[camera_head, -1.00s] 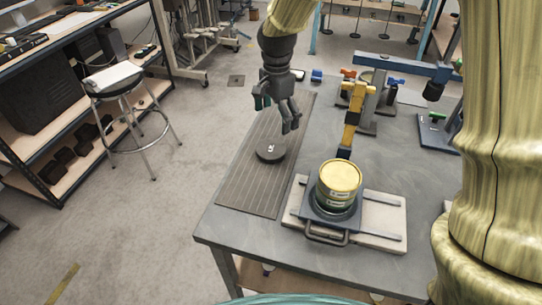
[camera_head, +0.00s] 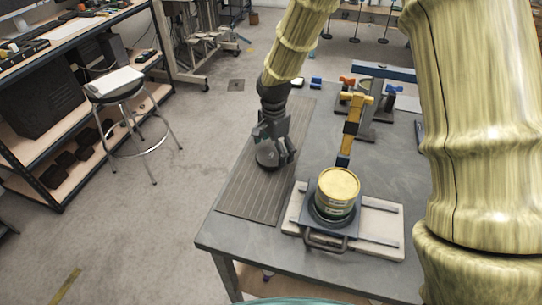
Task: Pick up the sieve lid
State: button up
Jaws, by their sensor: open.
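The sieve lid is most likely the dark round disc (camera_head: 267,158) with a small pale mark on top, lying on the ribbed grey mat (camera_head: 240,196). My gripper (camera_head: 271,147) is open, low over the disc, with its fingers around or just behind it. I cannot tell whether the fingers touch it. A yellow-topped round container (camera_head: 338,186) stands upright on a dark holder on the pale board, to the right of my gripper.
The grey table (camera_head: 222,232) carries the pale board (camera_head: 379,226) with rails. A yellow and black upright lever (camera_head: 350,130) stands behind the container. Blue and grey clamp hardware (camera_head: 374,115) is at the back right. The front part of the mat is clear.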

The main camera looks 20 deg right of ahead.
jog(key=shift+f, duration=0.5)
jog(key=c, duration=1.1)
